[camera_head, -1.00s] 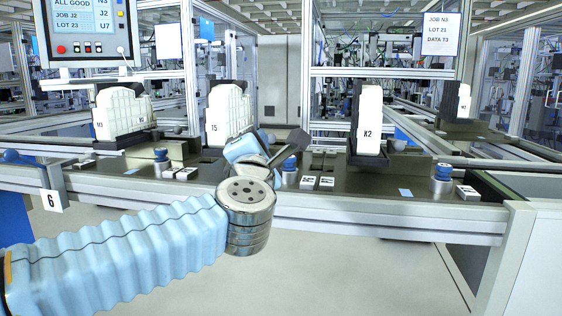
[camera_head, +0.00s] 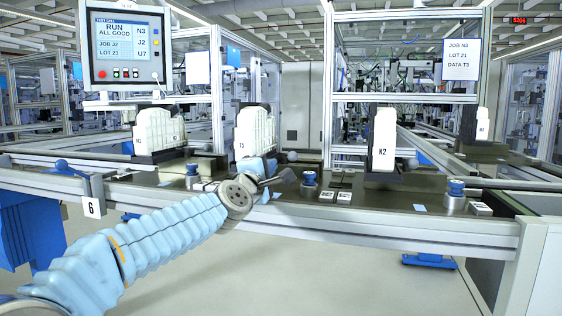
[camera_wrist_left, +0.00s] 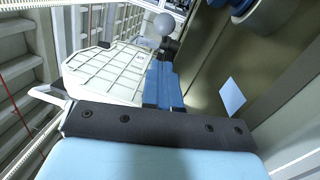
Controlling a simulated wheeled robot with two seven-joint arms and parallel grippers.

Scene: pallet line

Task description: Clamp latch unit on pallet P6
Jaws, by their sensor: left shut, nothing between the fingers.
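The white unit marked T5 (camera_head: 256,132) stands upright in a dark holder on the line, just behind my left gripper (camera_head: 277,179). A grey ball knob (camera_head: 292,156) is to its right. The left gripper is shut and empty, low over the rail in front of the T5 unit. In the left wrist view a white ribbed unit (camera_wrist_left: 105,72) lies beside my blue fingers (camera_wrist_left: 163,82), and the grey ball knob (camera_wrist_left: 163,24) shows beyond their tips. I cannot tell whether the fingers touch either. No P6 mark is readable; a sign reading 6 (camera_head: 91,208) hangs at the rail's left. My right gripper is not in view.
A unit marked K2 (camera_head: 383,145) stands to the right and another white unit (camera_head: 157,130) to the left. Blue-topped posts (camera_head: 309,179) rise from the deck. The front rail (camera_head: 400,222) runs across. A blue ball knob (camera_head: 61,164) is at far left.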

